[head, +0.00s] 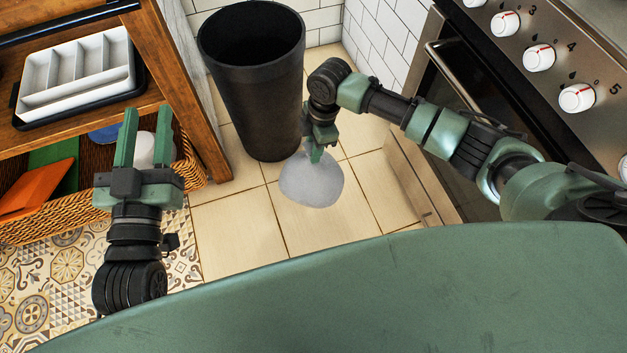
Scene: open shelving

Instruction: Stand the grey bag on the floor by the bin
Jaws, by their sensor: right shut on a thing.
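The grey bag (312,182) is a pale rounded bundle low over the tiled floor, just in front of the bin. I cannot tell whether it touches the floor. The bin (258,100) is tall, black and open-topped, standing in the corner. My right gripper (316,156) comes down from above and is shut on the top of the bag. My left gripper (144,140) is open and empty, its two green fingers apart, in front of the wooden shelving at the left.
The wooden shelving (180,85) holds a white divided tray (82,75) and a wicker basket (190,165) with coloured items. An oven (455,85) with knobs stands at the right. Tiled floor (235,225) is clear around the bag.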

